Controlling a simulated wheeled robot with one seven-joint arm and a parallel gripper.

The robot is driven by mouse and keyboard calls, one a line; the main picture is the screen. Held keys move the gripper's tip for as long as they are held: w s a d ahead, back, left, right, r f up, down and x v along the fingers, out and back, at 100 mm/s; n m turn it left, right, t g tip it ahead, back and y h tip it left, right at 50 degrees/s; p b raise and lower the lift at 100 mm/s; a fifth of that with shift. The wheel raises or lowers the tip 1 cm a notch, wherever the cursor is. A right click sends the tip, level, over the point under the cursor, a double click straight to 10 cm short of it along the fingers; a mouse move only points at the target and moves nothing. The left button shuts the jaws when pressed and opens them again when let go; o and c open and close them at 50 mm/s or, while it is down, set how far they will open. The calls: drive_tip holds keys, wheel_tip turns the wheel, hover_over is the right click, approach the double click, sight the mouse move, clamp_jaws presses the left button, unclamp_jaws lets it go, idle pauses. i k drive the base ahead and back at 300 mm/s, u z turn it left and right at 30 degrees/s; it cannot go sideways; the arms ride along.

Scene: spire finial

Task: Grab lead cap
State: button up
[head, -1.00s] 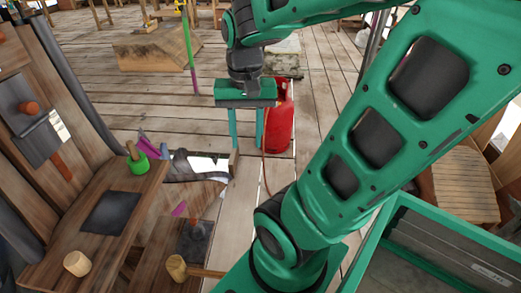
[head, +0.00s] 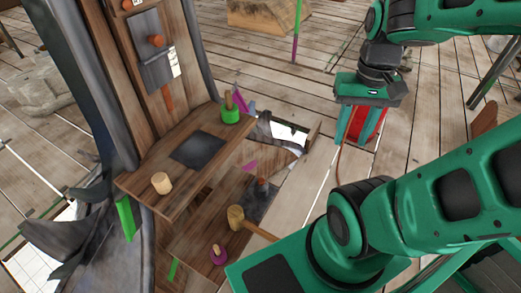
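I cannot tell for certain which thing is the lead cap. A flat dark grey square piece (head: 198,150) lies on the upper wooden shelf. A second dark grey piece (head: 258,203) lies on the lower shelf, with a small upright brown-topped item on it. My gripper (head: 357,138) is open and points down, to the right of the shelves and apart from both pieces. Nothing shows between its fingers; a red gas cylinder (head: 378,122) stands behind them.
The upper shelf (head: 150,190) also holds a wooden cylinder (head: 161,183) and a green-based wooden-handled tool (head: 230,108). A wooden mallet (head: 236,217) and a magenta-based item (head: 218,254) are on the lower level. Plank floor around my gripper is mostly clear.

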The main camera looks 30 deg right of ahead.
sight(262, 187)
drive_tip(key=k, duration=1)
drive_tip(key=z, duration=0.7)
drive_tip(key=i, duration=0.2)
drive_tip(key=u, duration=0.1)
